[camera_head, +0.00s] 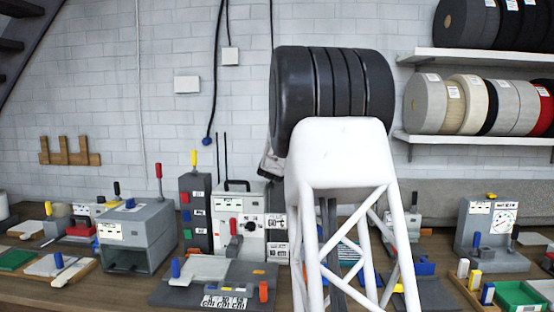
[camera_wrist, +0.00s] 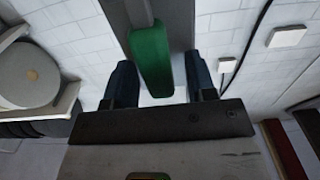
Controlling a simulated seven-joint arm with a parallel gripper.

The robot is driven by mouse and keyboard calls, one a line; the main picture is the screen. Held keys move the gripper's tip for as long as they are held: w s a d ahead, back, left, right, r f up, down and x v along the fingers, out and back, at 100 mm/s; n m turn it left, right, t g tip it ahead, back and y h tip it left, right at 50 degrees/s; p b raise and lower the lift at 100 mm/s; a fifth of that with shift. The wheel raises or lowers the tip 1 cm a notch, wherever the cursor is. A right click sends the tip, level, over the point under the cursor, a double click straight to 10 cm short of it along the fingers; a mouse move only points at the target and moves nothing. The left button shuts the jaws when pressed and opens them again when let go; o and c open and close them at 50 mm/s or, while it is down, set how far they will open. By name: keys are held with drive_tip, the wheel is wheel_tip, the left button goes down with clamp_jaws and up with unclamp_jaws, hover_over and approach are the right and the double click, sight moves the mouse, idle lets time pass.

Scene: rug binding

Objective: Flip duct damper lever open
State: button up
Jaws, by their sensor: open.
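In the wrist view my gripper (camera_wrist: 160,66) is open, with its two dark blue fingers apart. A green handle (camera_wrist: 150,58) lies in the picture between the fingers, with visible gaps on both sides. It runs up beside a grey bar or panel (camera_wrist: 180,25); whether this is the damper lever I cannot tell. In the head view my white arm hides the gripper and the bench behind it. A grey duct-like box (camera_head: 158,243) with an open front stands left of centre, with a red-handled lever (camera_head: 158,172) upright at its back right.
The wooden bench (camera_head: 25,290) is crowded. A grey box with a red handle (camera_head: 225,212), a dark switch tower (camera_head: 195,228) and a grey base plate (camera_head: 180,293) stand near the middle. A grey fixture (camera_head: 487,225) and green tray (camera_head: 520,295) are at right. Shelves (camera_head: 470,60) hold rolls.

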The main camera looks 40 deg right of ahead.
clamp_jaws()
